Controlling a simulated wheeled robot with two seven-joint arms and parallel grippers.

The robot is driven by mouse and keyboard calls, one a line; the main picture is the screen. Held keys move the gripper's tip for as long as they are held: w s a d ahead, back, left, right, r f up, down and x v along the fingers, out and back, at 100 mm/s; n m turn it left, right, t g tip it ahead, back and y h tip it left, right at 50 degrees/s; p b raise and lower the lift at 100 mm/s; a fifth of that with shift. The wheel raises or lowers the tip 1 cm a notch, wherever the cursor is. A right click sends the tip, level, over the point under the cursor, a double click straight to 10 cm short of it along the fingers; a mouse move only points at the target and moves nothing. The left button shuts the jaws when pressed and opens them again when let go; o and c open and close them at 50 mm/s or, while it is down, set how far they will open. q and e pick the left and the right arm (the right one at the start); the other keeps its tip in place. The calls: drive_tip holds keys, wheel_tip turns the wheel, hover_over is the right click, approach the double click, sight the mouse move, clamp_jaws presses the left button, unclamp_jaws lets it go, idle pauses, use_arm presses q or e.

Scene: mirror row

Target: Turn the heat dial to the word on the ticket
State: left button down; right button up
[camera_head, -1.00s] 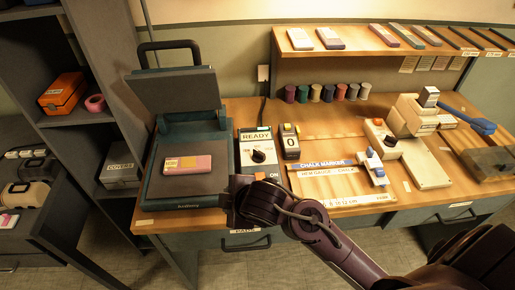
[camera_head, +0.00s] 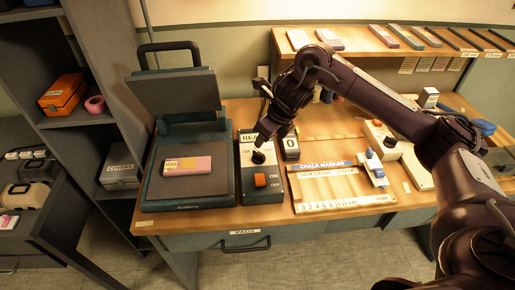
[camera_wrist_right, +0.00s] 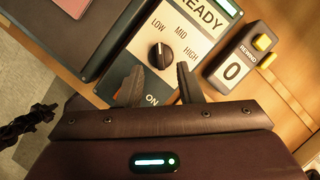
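The heat dial (camera_wrist_right: 161,56) is a round black knob on a pale panel marked LOW, MID and HIGH. Its white mark appears to point toward LOW in the wrist view. In the head view the dial (camera_head: 258,157) sits on the control box (camera_head: 251,193) beside the press. My right gripper (camera_wrist_right: 158,84) is open, its two dark fingers short of the dial, which shows between and beyond them. In the head view my right gripper (camera_head: 268,138) hangs over the box and hides part of the READY sign. I cannot make out a ticket's word. My left gripper is out of view.
The open press (camera_head: 190,203) with a pink and yellow pack (camera_head: 187,165) stands to the left. A counter reading 0 (camera_wrist_right: 232,72) stands close right of the box. A ruled chalk marker board (camera_head: 335,188) lies farther right. A shelf (camera_head: 375,48) runs above.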

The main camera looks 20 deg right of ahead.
sight(256, 151)
drive_tip(key=p+x, duration=0.1)
drive_tip(key=x, duration=0.6)
drive_tip(key=shift+w+f, duration=0.1)
drive_tip(key=shift+f, duration=0.25)
drive_tip(key=shift+c, duration=0.4)
clamp_jaws()
